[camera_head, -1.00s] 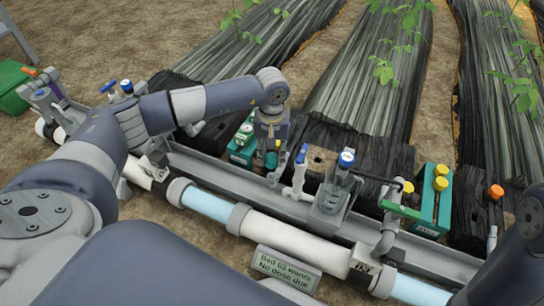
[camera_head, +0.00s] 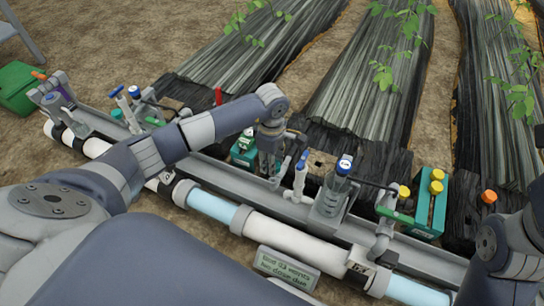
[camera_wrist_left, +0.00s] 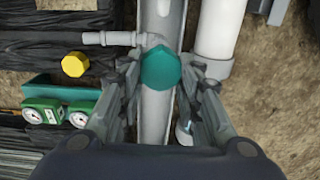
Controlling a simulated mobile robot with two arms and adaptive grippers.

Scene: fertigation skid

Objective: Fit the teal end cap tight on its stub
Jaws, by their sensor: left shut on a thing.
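The teal hexagonal end cap (camera_wrist_left: 159,67) shows in the left wrist view, between the two fingers of my left gripper (camera_wrist_left: 162,88), which is shut on it. The cap sits over a long grey rail (camera_wrist_left: 157,115), and its stub is hidden; I cannot tell whether the cap touches it. In the head view my left gripper (camera_head: 269,155) points down behind the main pipe, and the cap cannot be made out there. My right arm enters at the right edge, with its gripper out of view.
A blue-handled white valve (camera_head: 300,174) stands close right of my left gripper, and a grey bracket with a blue-topped part (camera_head: 344,164) beyond it. A green gauge box (camera_wrist_left: 45,113) and a yellow cap (camera_wrist_left: 75,64) lie left in the wrist view. The white main pipe (camera_head: 285,237) runs in front.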

